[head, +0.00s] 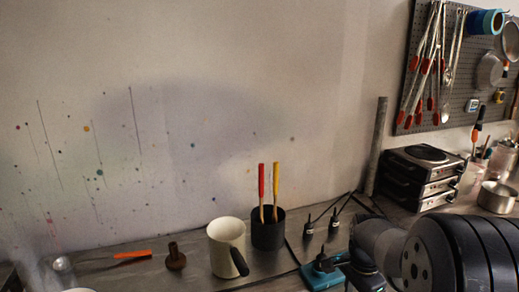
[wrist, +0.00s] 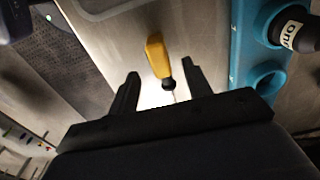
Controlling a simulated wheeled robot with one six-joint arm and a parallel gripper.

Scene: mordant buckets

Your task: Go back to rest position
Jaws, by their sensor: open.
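My gripper (wrist: 161,70) is open in the wrist view, its two dark fingers spread with nothing held between them. A yellow-handled tool (wrist: 156,52) with a dark collar and thin shaft shows beyond the fingertips; how far apart they are is hard to tell. In the head view my dark, ribbed arm fills the lower right corner, and I cannot make out the fingers there.
A teal holder (wrist: 245,60) with round holes stands right of the fingers. In the head view, a cream mug (head: 226,248), a black cup (head: 268,232) with red and yellow handles, and stacked black appliances (head: 424,170) stand along the wall. A tool pegboard (head: 460,100) hangs upper right.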

